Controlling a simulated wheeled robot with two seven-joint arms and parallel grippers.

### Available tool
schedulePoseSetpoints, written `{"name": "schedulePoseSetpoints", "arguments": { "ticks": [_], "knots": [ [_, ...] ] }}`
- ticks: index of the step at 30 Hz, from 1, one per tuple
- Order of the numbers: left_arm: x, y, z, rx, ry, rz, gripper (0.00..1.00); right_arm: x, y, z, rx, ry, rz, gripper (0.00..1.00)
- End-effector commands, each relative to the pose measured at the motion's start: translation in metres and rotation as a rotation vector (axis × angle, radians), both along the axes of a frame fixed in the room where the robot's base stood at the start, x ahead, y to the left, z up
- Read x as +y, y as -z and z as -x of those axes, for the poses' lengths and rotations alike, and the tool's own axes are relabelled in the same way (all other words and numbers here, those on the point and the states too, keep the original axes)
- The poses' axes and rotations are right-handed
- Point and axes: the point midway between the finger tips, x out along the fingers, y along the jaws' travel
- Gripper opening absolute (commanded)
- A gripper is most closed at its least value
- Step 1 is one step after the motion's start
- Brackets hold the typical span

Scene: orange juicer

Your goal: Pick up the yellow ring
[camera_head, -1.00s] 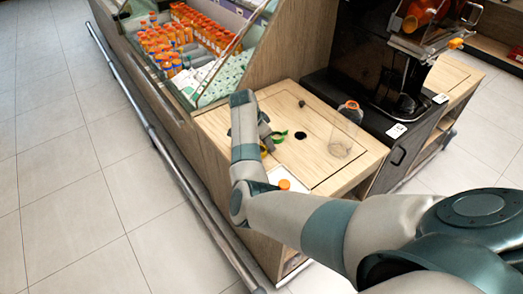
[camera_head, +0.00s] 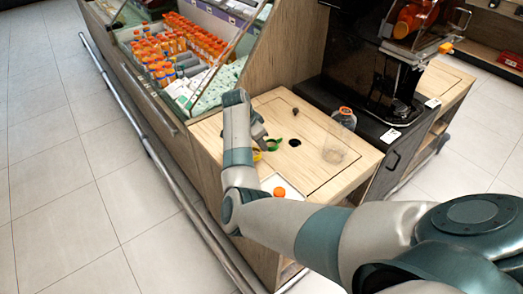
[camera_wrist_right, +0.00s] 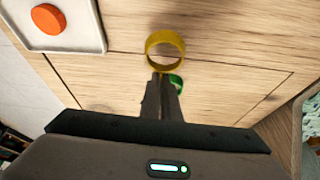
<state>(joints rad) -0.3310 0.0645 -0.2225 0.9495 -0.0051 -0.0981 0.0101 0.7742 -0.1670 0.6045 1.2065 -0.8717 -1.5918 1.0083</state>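The yellow ring (camera_wrist_right: 165,50) lies on the light wood counter in the right wrist view, just beyond my right fingertips. It is partly visible in the head view (camera_head: 257,155), beside my right gripper. My right gripper (camera_wrist_right: 162,77) points at the ring's near edge, its fingers close together with no clear gap between them. I cannot tell whether the fingertips touch the ring. In the head view my right gripper (camera_head: 265,141) is low over the counter, between the yellow ring and a green ring (camera_head: 275,144). My left gripper is not in view.
A white tray (camera_wrist_right: 85,42) with an orange-capped item (camera_wrist_right: 47,18) is near the yellow ring. The counter (camera_head: 322,172) has a dark round hole (camera_head: 295,142) and a clear container (camera_head: 336,150). A black juicer (camera_head: 400,80) and a glass-fronted bottle display (camera_head: 215,88) stand beyond.

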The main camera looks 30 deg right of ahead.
Motion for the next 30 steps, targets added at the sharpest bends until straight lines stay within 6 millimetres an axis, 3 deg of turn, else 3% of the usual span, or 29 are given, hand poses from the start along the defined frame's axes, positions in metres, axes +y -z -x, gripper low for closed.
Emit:
{"name": "schedulePoseSetpoints", "arguments": {
  "ticks": [2,18,30],
  "knots": [
    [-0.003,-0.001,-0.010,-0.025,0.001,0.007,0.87,-0.001,-0.013,0.000,-0.005,0.001,0.001,0.00],
    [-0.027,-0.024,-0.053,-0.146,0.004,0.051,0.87,-0.073,-0.069,0.064,-0.003,0.002,0.002,0.00],
    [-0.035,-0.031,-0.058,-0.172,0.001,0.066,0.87,-0.088,-0.081,0.078,0.000,0.000,0.000,0.00]
  ]
}}
